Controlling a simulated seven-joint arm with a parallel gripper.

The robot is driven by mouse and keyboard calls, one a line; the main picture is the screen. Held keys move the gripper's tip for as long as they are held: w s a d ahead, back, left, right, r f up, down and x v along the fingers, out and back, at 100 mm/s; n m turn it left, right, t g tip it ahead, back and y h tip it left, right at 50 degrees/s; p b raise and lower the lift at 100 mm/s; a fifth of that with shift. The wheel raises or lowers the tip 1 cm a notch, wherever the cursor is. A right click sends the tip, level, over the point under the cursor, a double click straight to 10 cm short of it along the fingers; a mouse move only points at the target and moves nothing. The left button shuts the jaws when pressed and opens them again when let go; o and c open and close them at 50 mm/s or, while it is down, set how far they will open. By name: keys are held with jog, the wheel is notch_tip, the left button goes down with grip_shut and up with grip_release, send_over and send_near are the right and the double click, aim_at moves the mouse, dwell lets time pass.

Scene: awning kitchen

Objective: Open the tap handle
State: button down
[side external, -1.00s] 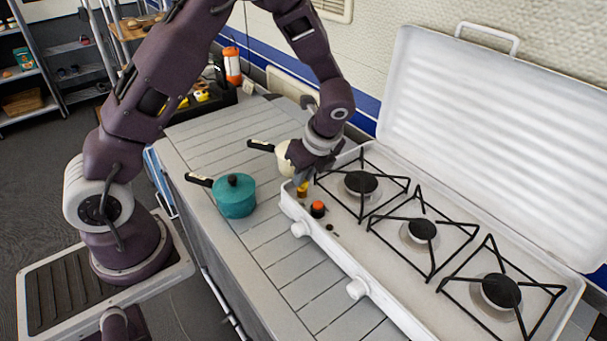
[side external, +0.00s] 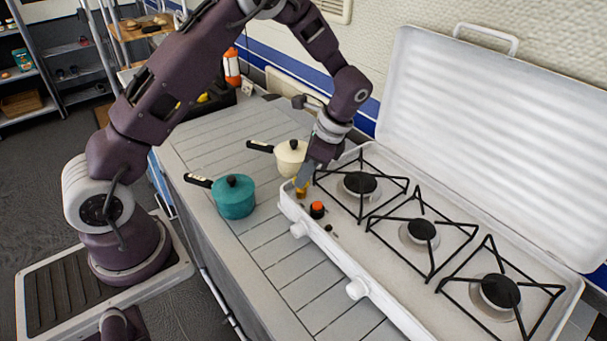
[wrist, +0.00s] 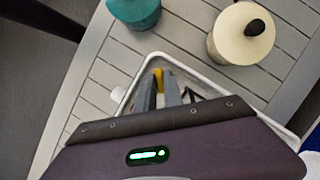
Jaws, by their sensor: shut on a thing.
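The tap handle is a small yellow-orange piece (side external: 301,190) at the left corner of the white camping stove (side external: 345,262). In the wrist view the yellow handle (wrist: 158,78) shows at the fingertips. My gripper (side external: 303,180) reaches down over that corner from above and behind, tilted. It is shut on the yellow handle, and its fingers (wrist: 160,92) hide part of it. How far the handle is turned cannot be seen.
An orange-topped black knob (side external: 317,209) stands close by on the stove. A teal pot (side external: 234,198) and a cream pot (side external: 291,157) stand on the slatted counter (side external: 300,284) beside the stove. Black burner grates (side external: 420,228) lie to the right; the raised lid (side external: 490,130) stands behind.

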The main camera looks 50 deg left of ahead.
jog(key=n, duration=0.2)
jog(key=n+g+h, duration=0.1)
jog(key=n, duration=0.1)
jog(key=shift+w+a+n+h, duration=0.1)
jog(key=shift+a+n+h, duration=0.05)
jog(key=shift+n+h, duration=0.15)
jog(key=shift+a+n+h, duration=0.1)
jog(key=shift+n+h, duration=0.8)
jog(key=shift+n, duration=1.4)
jog(key=c, duration=1.5)
grip_release()
jog(key=shift+o, duration=0.2)
jog(key=v, duration=0.7)
jog(key=shift+w, duration=0.1)
